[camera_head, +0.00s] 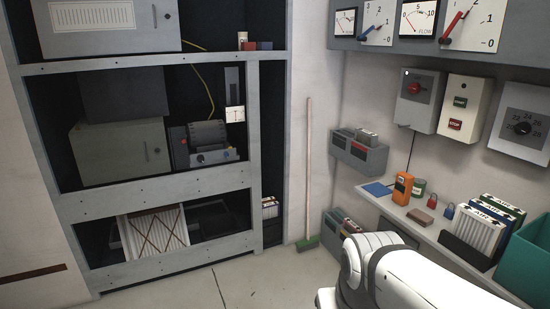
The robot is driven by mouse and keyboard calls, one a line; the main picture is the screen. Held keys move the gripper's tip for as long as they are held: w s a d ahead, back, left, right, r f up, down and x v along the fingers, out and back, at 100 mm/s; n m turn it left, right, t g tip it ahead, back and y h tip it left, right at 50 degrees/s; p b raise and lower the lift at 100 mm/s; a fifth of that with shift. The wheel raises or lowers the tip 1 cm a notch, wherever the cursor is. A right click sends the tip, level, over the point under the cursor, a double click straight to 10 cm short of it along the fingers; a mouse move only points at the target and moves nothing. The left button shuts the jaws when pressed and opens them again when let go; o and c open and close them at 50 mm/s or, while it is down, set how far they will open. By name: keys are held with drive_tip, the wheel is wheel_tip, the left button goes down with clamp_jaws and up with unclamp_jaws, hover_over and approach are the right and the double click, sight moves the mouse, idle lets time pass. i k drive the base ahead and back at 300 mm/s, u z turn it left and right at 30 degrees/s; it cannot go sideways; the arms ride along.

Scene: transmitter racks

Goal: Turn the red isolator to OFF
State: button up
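The red isolator (414,88) is a small red rotary handle on a grey wall box (418,103). It is at the upper right in the head view, below the gauge panel. The handle looks tilted, but its exact position and any labels are too small to read. A white link of my arm shows at the bottom right, well below the isolator box. My gripper is not in view.
A start/stop box (463,108) and a dial box (520,122) hang right of the isolator. Below, a shelf (447,232) holds an orange device (402,188), padlocks, filters and a teal bin (526,258). A broom (309,170) leans left. Floor is clear centre.

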sight(414, 88)
drive_tip(key=u, duration=0.05)
drive_tip(key=i, duration=3.8)
drive_tip(key=z, duration=2.45)
